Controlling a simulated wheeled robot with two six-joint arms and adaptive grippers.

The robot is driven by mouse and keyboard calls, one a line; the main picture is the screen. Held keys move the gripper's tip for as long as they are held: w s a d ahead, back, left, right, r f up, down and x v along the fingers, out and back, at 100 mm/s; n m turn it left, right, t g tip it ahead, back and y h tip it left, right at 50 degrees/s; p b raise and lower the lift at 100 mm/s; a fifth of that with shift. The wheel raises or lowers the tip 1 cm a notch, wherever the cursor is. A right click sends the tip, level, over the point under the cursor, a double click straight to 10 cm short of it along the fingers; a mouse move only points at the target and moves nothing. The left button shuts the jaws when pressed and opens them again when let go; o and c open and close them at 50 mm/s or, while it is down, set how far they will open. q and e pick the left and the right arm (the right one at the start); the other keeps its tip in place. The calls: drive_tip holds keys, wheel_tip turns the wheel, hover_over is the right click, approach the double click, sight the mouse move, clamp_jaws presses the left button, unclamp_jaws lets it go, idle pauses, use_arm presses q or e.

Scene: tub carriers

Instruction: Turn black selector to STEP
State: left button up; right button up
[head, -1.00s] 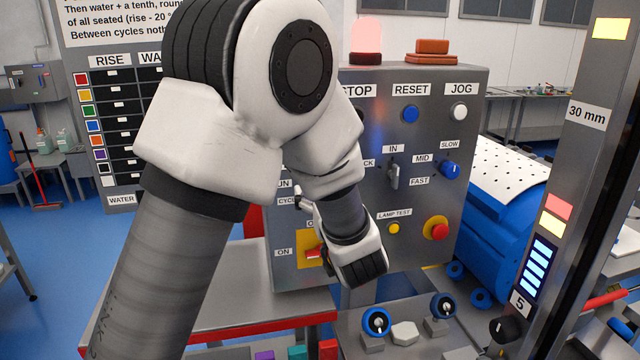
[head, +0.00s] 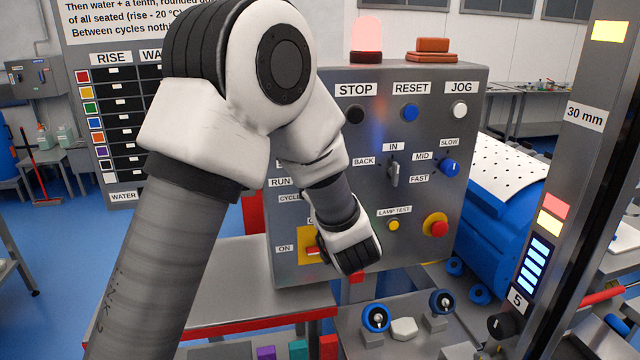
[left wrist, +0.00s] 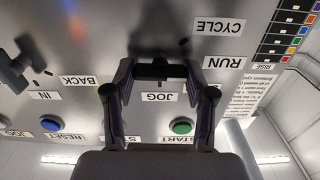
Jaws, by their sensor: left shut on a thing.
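The black selector (left wrist: 157,70) shows in the left wrist view as a dark bar between the fingertips of my left gripper (left wrist: 156,68). The gripper is shut on it. That view is upside down; a JOG label (left wrist: 158,97) is just below the selector, and RUN (left wrist: 223,62) and CYCLE (left wrist: 219,25) labels are to its right. In the head view my left arm hides the selector and the fingers; RUN (head: 280,182) and part of CYCLE show beside the arm. My right gripper is not in view.
The grey panel (head: 440,110) also carries a black STOP button (head: 354,115), an IN/BACK lever (head: 394,173), a blue speed knob (head: 449,167) and a red button (head: 438,229). My left wrist is close to the red and yellow ON switch (head: 312,251). A post (head: 560,170) stands right.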

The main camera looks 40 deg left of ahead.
use_arm(q)
drive_tip(key=m+p, duration=0.8)
drive_tip(key=shift+w+r, duration=0.1)
drive_tip(key=shift+m, duration=0.3)
idle(0.5)
drive_tip(key=o, duration=1.2)
drive_tip(key=shift+c, duration=0.2)
drive_tip(key=shift+d, duration=0.1)
drive_tip(key=v, duration=0.7)
drive_tip(key=shift+d, duration=0.2)
